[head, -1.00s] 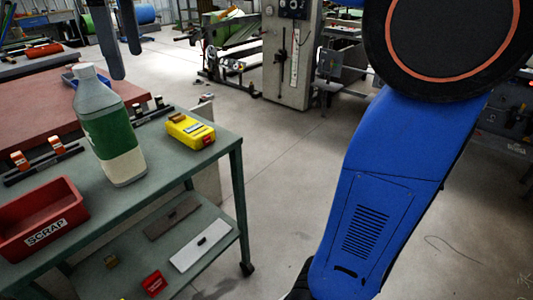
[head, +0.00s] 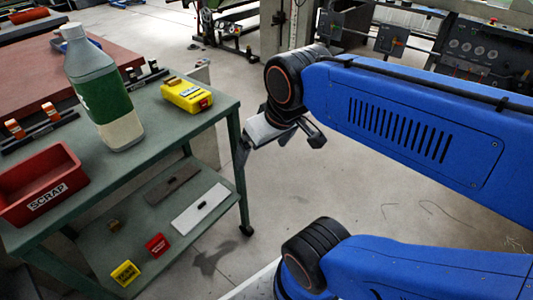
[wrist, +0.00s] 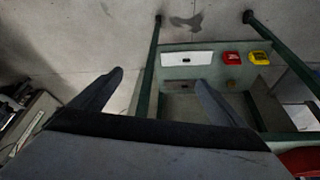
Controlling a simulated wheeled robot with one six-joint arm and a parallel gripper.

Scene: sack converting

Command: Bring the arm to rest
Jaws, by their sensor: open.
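My gripper (head: 279,147) is open with nothing between its fingers. In the head view it hangs over the floor just right of the green cart (head: 232,125), apart from it. My blue arm is bent, reaching in from the right side of the view. In the wrist view my gripper (wrist: 161,80) shows two dark, spread fingers. The cart's lower shelf and legs appear beyond them, and the jaw gap is clear.
The cart top holds a green-labelled bottle (head: 101,90), a yellow device (head: 187,95) and a red scrap bin (head: 45,184). The lower shelf holds a white plate (head: 202,208), a red block (head: 157,245) and a yellow block (head: 125,273). Floor right of the cart is clear.

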